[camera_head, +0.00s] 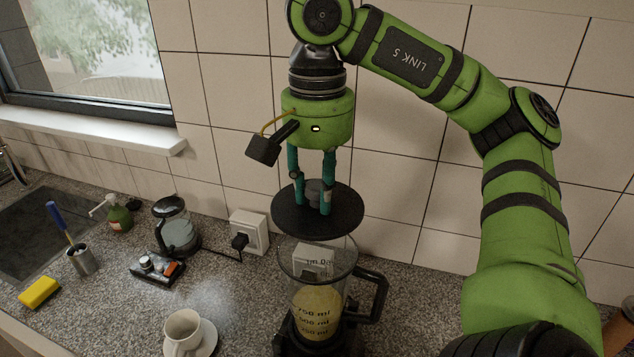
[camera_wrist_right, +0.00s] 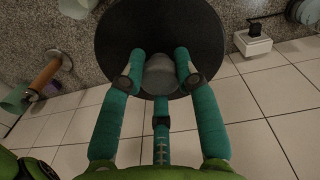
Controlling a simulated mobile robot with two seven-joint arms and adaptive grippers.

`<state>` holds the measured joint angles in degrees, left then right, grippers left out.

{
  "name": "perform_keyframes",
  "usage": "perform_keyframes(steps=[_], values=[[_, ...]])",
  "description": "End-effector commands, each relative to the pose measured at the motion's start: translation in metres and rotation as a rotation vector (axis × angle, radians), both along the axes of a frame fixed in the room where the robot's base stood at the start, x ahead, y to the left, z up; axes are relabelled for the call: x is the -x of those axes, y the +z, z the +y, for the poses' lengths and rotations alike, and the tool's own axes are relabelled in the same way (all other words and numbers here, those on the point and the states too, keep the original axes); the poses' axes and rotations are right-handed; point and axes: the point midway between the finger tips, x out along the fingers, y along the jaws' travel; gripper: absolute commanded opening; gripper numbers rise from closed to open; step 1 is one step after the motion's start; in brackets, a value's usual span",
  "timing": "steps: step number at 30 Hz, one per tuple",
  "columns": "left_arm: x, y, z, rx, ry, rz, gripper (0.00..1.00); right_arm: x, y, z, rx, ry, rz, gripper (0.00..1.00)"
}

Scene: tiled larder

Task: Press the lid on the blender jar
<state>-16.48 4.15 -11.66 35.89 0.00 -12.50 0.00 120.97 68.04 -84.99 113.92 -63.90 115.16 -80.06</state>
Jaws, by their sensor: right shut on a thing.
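The black round lid (camera_head: 345,215) hangs above the blender jar (camera_head: 318,300), roughly level and apart from its rim by a small gap. The jar is clear, with a black handle on its right and yellowish liquid inside. My right gripper (camera_head: 313,195) is shut on the lid's grey knob. In the right wrist view the lid (camera_wrist_right: 125,30) fills the top middle, with the gripper's teal fingers (camera_wrist_right: 160,75) around the knob (camera_wrist_right: 159,72). My left gripper is not in view.
A glass kettle (camera_head: 176,228), a small device (camera_head: 158,268), and a white cup on a saucer (camera_head: 183,335) stand left of the blender. A sink (camera_head: 40,225), yellow sponge (camera_head: 39,292) and soap bottle (camera_head: 118,214) are further left. The tiled wall is close behind.

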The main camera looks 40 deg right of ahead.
Motion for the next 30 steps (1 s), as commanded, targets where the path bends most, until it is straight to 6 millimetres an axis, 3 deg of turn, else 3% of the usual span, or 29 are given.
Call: perform_keyframes(steps=[9,23,30], values=[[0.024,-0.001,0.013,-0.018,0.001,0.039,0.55,0.0,0.0,0.0,-0.001,0.001,-0.001,0.0],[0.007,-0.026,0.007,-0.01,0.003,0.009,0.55,0.0,-0.034,0.0,-0.001,0.0,0.001,0.0],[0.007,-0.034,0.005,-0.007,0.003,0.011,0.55,0.0,-0.047,0.0,-0.001,0.0,0.001,0.0]])
